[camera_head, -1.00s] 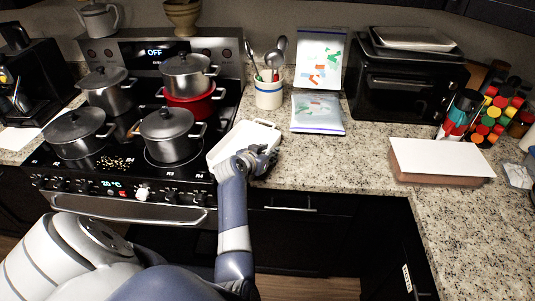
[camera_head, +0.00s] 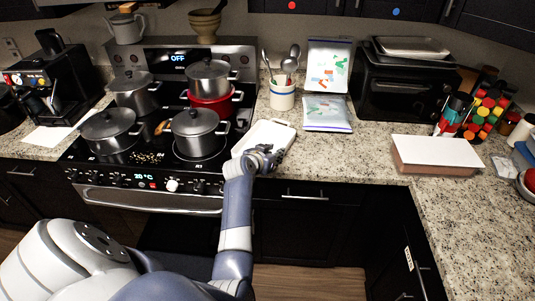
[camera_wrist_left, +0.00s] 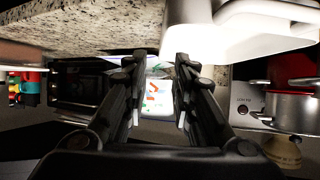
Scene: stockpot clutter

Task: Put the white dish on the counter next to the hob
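The white dish (camera_head: 268,133) lies on the counter just right of the hob (camera_head: 150,150), its left end close to the hob's edge. It also shows at the top of the left wrist view (camera_wrist_left: 205,35), where it is partly cut off. My left gripper (camera_head: 264,156) is at the dish's near right side and covers part of its rim. In the left wrist view its two fingers (camera_wrist_left: 157,72) stand apart with nothing seen between them up close. I cannot tell whether they touch the dish. My right gripper is not in view.
Several pots, including a grey one (camera_head: 194,132), stand on the hob. A utensil crock (camera_head: 282,97) and plastic bags (camera_head: 327,113) are behind the dish. A white-topped box (camera_head: 437,154) sits to the right. Counter between the dish and box is clear.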

